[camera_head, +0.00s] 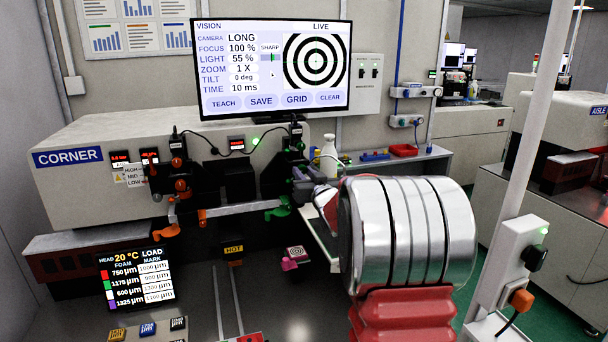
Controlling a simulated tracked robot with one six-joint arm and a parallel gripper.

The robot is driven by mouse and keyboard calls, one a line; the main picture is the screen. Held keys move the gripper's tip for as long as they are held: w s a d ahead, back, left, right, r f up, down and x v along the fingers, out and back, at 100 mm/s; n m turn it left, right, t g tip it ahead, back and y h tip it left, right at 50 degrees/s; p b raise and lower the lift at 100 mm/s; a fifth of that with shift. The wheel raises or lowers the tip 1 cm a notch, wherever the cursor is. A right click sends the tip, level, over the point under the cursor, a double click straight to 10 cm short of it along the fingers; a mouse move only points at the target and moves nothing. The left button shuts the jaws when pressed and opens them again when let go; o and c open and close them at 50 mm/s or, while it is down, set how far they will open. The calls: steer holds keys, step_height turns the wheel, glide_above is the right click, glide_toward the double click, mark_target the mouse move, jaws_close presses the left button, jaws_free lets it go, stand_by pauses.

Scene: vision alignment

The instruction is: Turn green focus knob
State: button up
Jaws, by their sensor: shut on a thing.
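My gripper (299,184) reaches in from the right, its grey fingers at the right-hand camera head (297,140). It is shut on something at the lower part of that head. This fits the place of the green focus knob, but the fingers and wrist hide the held part. A green clamp-like handle (278,209) shows just below and left of the fingers. The monitor (272,68) reads FOCUS 100 %, and its ring target (316,61) has crisp edges. A green mark shows on its SHARP bar.
Orange handles (166,231) sit on the left-hand head. A pink-handled target block (295,254) stands below the green handle. A white bottle (328,158) stands behind my wrist. A white post (522,150) with sockets rises at the right. A readout panel (137,279) stands lower left.

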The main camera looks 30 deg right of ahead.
steer(key=shift+n, duration=0.6)
steer(key=shift+c, duration=0.4)
steer(key=o, duration=1.1)
steer(key=shift+c, duration=0.2)
steer(key=v, duration=1.3)
steer(key=shift+s, duration=0.4)
steer(key=shift+a, duration=0.1)
